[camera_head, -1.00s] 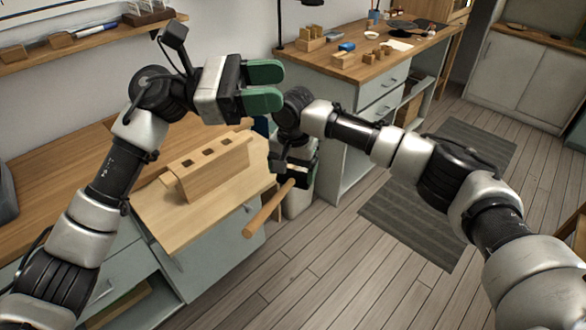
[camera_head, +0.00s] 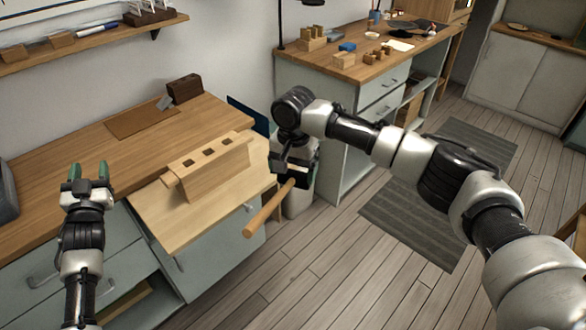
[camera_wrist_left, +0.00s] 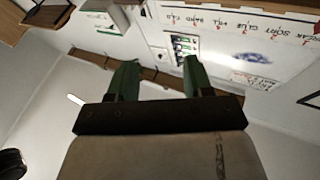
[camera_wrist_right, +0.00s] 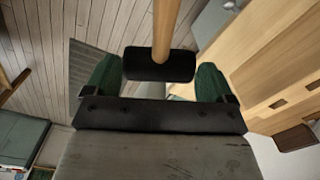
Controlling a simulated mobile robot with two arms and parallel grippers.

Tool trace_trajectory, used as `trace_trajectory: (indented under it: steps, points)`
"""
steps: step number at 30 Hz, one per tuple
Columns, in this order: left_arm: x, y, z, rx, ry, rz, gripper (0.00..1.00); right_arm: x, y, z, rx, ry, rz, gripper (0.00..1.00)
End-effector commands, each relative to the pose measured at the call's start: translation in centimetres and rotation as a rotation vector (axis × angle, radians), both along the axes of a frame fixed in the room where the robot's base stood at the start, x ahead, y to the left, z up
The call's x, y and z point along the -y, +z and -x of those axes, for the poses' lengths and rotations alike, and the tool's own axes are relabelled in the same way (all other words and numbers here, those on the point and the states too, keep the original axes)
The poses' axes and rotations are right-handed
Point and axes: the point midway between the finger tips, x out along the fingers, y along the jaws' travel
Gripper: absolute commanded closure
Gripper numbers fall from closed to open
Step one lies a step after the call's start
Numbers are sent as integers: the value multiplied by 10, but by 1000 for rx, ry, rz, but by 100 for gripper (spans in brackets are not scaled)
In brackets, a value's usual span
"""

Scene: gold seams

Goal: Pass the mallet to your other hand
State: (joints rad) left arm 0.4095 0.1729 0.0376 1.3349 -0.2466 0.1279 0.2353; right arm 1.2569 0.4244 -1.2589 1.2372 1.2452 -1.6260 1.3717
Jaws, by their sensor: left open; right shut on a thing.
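The mallet has a wooden handle (camera_head: 268,208) and a black head. In the head view the handle slants down to the left from my right gripper (camera_head: 293,172), with the head mostly hidden by the gripper. In the right wrist view the black mallet head (camera_wrist_right: 159,65) sits between the green fingers of my right gripper (camera_wrist_right: 160,82), which is shut on it. My left gripper (camera_head: 89,172) is open and empty, fingers pointing up, at the far left in front of the workbench, well apart from the mallet. Its spread green fingers (camera_wrist_left: 156,80) show in the left wrist view.
A wooden rack with square holes (camera_head: 210,165) stands on the pale bench section between the arms. A dark brown block (camera_head: 185,89) sits behind it on the workbench (camera_head: 60,190). A second bench (camera_head: 350,68) with small blocks is at the back. Open floor lies front centre.

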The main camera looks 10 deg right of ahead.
Motion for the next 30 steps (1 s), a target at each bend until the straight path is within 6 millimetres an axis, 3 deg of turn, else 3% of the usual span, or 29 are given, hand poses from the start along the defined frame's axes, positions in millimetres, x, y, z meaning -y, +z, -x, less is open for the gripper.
trace_trajectory:
  steps: [1, 6, 12, 20, 24, 30]
  points:
    - [-11, -28, 6, -64, 16, 67, 49, 0, 1, 0, 1, 0, -1, 46]
    - [-36, -115, 30, -261, 69, 253, 49, 0, 1, 0, 1, 0, -1, 46]
    - [-41, -216, 72, -487, 123, 368, 49, 0, 1, 0, 1, 0, -1, 46]
    - [-23, -335, 148, -775, 159, 382, 49, 0, 1, 0, 1, 0, -1, 46]
    - [-8, -391, 198, -927, 160, 351, 49, 0, 1, 0, 1, 0, -1, 46]
    - [16, -461, 280, -1142, 140, 277, 49, 0, 1, 0, 1, 0, -1, 46]
